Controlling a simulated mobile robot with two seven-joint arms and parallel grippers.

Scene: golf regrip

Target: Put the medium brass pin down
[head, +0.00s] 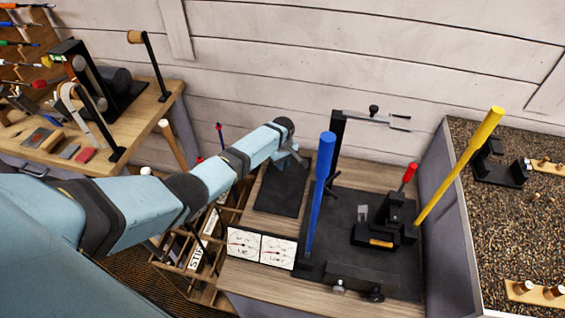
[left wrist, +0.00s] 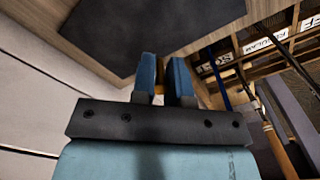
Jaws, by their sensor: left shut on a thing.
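My left gripper (head: 295,157) is at the end of the light-blue arm, over the back part of a small dark mat (head: 278,195) on the wooden bench. In the left wrist view its two blue fingers (left wrist: 164,76) are close together, shut on a thin thing. A small brass-coloured part (left wrist: 160,88) shows between them, likely the medium brass pin; most of it is hidden. The dark mat also shows in the left wrist view (left wrist: 145,30), beyond the fingertips. In the head view the pin cannot be made out. My right gripper is not in view.
Right of the mat stand a blue club grip (head: 319,190), a dark vise (head: 385,225) and a yellow shaft (head: 460,165). A labelled wooden rack (head: 200,255) is at the left. Small wooden blocks (head: 540,292) with brass pieces are far right.

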